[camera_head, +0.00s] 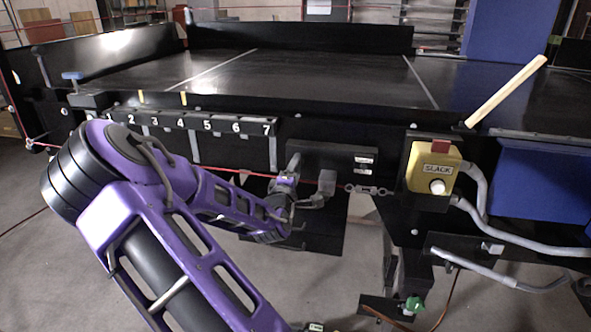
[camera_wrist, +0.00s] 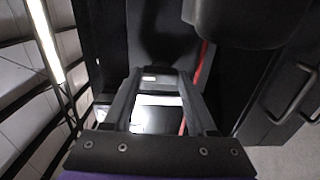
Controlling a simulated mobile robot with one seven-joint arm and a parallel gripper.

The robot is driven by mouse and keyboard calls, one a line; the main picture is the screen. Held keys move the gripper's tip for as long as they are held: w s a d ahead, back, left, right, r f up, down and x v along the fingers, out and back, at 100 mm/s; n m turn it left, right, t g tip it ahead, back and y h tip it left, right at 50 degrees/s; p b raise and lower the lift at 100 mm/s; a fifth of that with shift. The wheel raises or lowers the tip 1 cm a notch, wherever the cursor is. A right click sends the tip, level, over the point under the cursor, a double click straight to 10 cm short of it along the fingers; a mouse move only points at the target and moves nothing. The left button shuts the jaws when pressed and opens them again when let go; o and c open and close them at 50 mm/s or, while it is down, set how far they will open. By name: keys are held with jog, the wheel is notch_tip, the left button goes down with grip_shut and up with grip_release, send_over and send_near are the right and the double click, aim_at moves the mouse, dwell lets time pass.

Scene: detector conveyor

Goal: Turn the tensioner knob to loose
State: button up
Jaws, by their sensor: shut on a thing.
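My gripper (camera_head: 318,192) is at the black panel (camera_head: 325,157) on the front of the conveyor frame, just under the row of numbers. In the wrist view, my gripper's two dark fingers (camera_wrist: 157,75) reach up and are shut on a dark part between their tips, with a small pale mark on it. I take this part to be the tensioner knob (camera_wrist: 158,83). Its full shape and the way it points are hard to tell. Two small white labels (camera_head: 364,163) sit on the panel's right side, too small to read.
A yellow box marked SLACK (camera_head: 430,165), with a white button, hangs right of the panel. A chain (camera_head: 370,190) and red cord run below the panel. A green knob (camera_head: 415,304) sits low at right. The conveyor belt (camera_head: 320,75) above holds a light wooden bar (camera_head: 507,90).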

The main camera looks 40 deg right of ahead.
jog(key=shift+r+n, duration=0.1)
jog(key=shift+n, duration=0.2)
jog(key=o, duration=1.4)
jog(key=shift+c, duration=0.2)
